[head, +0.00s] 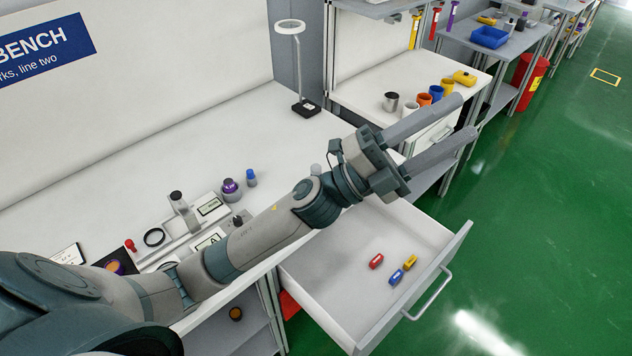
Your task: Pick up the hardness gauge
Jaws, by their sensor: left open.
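I cannot tell for sure which thing is the hardness gauge. A purple piece with a dark round top (230,188) stands on the white workbench, and a small blue bottle-like piece (251,178) stands to its right. Left of them is a grey upright post device (181,210) with flat display units around its foot. My left gripper (467,115) is open and empty, with its two long grey fingers apart. It is to the right of the bench, above the open drawer's far side, well away from these pieces. My forearm hides part of the bench front. My right gripper is out of view.
An open drawer (335,258) holds small red (376,261), blue (396,277) and yellow (410,262) pieces. A ring lamp (290,27) stands at the bench's back. Cups, including an orange one (424,99), stand on the farther bench.

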